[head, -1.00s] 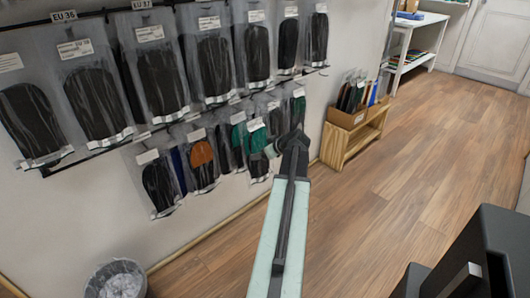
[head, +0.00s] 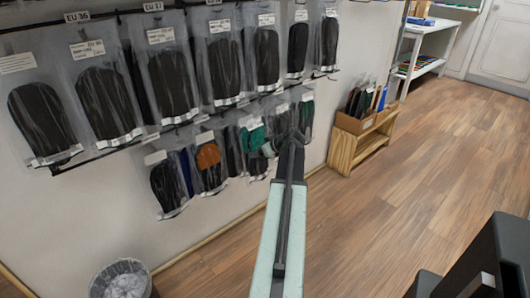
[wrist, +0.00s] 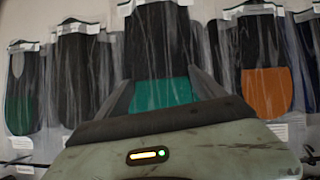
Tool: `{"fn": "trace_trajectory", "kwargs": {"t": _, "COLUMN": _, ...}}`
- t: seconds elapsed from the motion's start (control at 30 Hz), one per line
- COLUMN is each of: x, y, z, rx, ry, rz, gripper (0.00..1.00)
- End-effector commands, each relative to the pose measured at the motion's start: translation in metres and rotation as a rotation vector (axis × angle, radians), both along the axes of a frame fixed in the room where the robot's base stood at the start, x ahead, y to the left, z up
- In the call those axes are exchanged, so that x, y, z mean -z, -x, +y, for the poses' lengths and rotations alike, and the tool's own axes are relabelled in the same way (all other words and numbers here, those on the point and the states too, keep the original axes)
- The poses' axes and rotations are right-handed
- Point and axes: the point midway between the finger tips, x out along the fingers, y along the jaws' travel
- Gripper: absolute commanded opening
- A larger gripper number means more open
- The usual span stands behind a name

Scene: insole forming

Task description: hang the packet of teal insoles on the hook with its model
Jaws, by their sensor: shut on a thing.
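My gripper (head: 268,148) is at the lower row of hanging packets, shut on a packet of teal insoles (head: 252,137). In the wrist view, which looks upside down, this clear packet (wrist: 162,92) has a black part and a teal part, and stands between the two dark fingers of my gripper (wrist: 160,80). An orange and black packet (head: 208,157) hangs to its left in the head view; it also shows in the wrist view (wrist: 264,92). A packet with a green-teal part (head: 306,110) hangs to the right. The hook at the held packet is hidden.
An upper row of large black-insole packets (head: 172,82) hangs above on a dark rail. A wooden crate stand (head: 352,150) with upright items is to the right. A bin (head: 122,280) stands below left. The wooden floor (head: 400,200) is open.

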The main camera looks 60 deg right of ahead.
Motion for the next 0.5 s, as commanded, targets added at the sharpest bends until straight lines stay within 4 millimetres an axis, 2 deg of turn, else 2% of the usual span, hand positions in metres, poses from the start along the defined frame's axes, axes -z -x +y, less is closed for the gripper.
{"fn": "trace_trajectory", "kwargs": {"t": 0.5, "x": 0.006, "y": -0.027, "z": -0.01, "rx": 0.001, "ry": 0.001, "rz": 0.0, "gripper": 0.35}}
